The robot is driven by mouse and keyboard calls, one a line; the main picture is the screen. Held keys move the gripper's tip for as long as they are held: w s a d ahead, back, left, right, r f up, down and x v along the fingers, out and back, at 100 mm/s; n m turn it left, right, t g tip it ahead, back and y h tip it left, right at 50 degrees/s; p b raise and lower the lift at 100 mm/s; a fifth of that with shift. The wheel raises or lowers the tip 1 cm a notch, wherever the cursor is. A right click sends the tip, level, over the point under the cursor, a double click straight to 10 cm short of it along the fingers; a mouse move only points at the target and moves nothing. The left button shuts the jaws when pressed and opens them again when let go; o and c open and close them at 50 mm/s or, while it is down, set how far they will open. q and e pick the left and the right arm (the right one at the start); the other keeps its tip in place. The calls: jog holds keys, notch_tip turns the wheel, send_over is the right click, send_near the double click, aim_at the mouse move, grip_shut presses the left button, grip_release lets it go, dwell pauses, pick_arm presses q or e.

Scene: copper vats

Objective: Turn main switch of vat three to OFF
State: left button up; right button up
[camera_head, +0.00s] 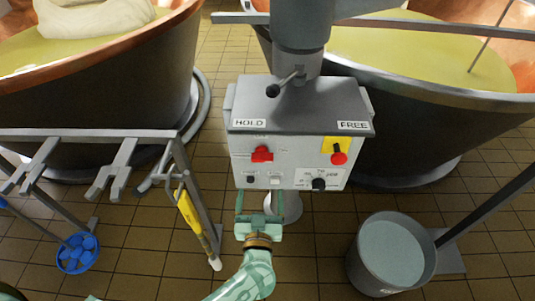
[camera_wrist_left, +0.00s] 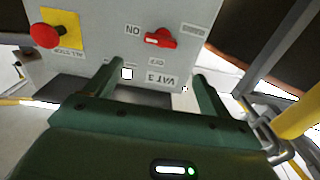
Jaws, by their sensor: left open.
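The red main switch (camera_head: 262,154) is on the left of the grey control box's front (camera_head: 292,178). It also shows in the left wrist view (camera_wrist_left: 161,39), where the picture is upside down. Its handle lies crosswise, in line with the ON label (camera_wrist_left: 132,30); a small label that seems to read OFF (camera_wrist_left: 155,62) is at another side. A VAT 3 label (camera_wrist_left: 162,79) is on the same panel. My left gripper (camera_head: 260,205) is open and empty, just below the switch, its fingers apart and not touching the switch. My right gripper is not in view.
A red stop button on a yellow plate (camera_head: 338,157) and a black knob (camera_head: 319,184) share the panel. A HOLD/FREE lever (camera_head: 286,84) tops the box. A rack (camera_head: 90,132) with a yellow-handled tool (camera_head: 189,212) stands left; a bucket (camera_head: 353,262) stands right.

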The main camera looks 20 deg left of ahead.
aim_at(262, 162)
pick_arm(q)
jog(key=x, duration=0.2)
jog(key=b+x, duration=0.1)
jog(key=x, duration=0.1)
jog(key=b+x, duration=0.1)
jog(key=x, duration=0.2)
jog(key=shift+f, duration=0.4)
jog(key=b+x, duration=0.2)
jog(key=x, duration=0.4)
jog(key=shift+r, duration=0.1)
jog(key=shift+w+a+r+b, duration=0.15)
jog(key=shift+w+b, duration=0.2)
jog(key=shift+w, duration=0.15)
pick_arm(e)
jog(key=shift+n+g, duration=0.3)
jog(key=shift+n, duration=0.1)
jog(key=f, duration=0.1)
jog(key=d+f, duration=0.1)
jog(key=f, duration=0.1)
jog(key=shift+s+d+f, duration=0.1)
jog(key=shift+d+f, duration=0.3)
pick_arm(q)
jog(key=shift+c, duration=0.3)
jog(key=c, duration=0.9)
